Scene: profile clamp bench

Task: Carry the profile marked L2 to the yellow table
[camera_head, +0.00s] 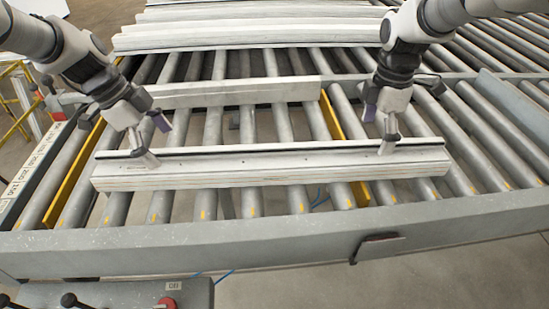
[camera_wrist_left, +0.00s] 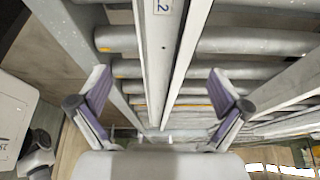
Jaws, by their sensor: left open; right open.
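A long white profile (camera_head: 270,172) lies across the rollers near the front of the bench. In the left wrist view the profile (camera_wrist_left: 155,60) runs between my fingers and bears a label (camera_wrist_left: 163,7), cut off, on which a 2 shows. My left gripper (camera_head: 151,140) is open above the profile's left end, one finger on either side. It also shows in the left wrist view (camera_wrist_left: 160,85), its pads apart from the profile. My right gripper (camera_head: 379,128) is open over the profile's right end, its fingers astride it. I cannot make out a yellow table.
A shorter white profile (camera_head: 235,93) lies behind, with several more stacked profiles (camera_head: 250,30) at the back. Yellow strips (camera_head: 345,135) run between the rollers (camera_head: 240,205). A grey front rail (camera_head: 200,238) edges the bench. A yellow frame (camera_head: 13,72) stands at the far left.

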